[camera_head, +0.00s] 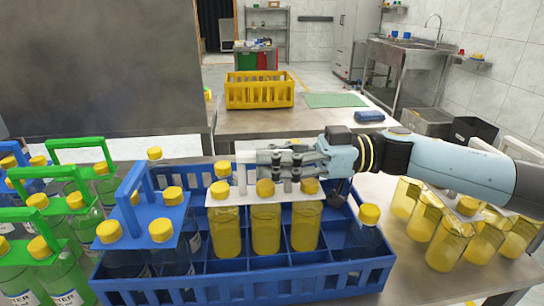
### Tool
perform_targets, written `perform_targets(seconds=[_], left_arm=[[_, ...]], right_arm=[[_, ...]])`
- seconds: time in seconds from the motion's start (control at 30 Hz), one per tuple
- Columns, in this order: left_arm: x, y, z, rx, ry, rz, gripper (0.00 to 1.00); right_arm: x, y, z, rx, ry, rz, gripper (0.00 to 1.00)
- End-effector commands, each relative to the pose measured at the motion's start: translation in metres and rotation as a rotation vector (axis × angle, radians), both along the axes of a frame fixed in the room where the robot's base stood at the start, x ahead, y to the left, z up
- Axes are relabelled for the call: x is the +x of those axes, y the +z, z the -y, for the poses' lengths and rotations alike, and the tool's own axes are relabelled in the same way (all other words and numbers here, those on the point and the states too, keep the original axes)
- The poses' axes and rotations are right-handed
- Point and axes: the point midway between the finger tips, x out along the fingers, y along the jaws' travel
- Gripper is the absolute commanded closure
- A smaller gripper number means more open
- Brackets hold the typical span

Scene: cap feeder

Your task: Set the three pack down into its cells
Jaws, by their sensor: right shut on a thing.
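The three pack (265,228) is three yellow bottles with yellow caps, in a row under a white carrier (285,196). My right gripper (268,160) comes in from the right and is shut on the carrier's handle, which it partly hides. The pack is upright over the middle of the blue crate (330,284). The bottle bottoms are near the dividers' top edges; I cannot tell how deep they are in the cells. Empty cells (215,267) show in front of and beside them. My left gripper is not in view.
A pack with a blue carrier (150,225) stands in the crate's left part. A capped bottle (365,232) is at the right end. Packs with green carriers (60,225) stand left; several yellow bottles (450,240) stand right. A yellow crate (258,92) is behind.

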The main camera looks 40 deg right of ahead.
Motion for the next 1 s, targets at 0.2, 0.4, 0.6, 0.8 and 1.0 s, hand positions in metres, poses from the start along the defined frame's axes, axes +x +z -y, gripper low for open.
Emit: perform_targets(seconds=[0.2,0.4,0.6,0.8,1.0], left_arm=[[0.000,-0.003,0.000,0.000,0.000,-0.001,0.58],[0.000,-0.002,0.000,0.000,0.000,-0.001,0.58],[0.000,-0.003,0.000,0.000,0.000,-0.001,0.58],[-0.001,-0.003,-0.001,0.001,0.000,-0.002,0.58],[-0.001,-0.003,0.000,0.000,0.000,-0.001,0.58]], right_arm=[[0.000,-0.003,-0.001,0.003,0.001,0.003,1.00],[0.000,-0.003,0.000,0.001,0.001,0.002,0.59],[0.000,-0.003,0.000,0.001,0.000,0.001,0.55],[0.000,0.003,0.001,-0.004,0.001,0.000,0.55],[-0.001,0.041,0.000,-0.005,0.004,0.001,0.55]])
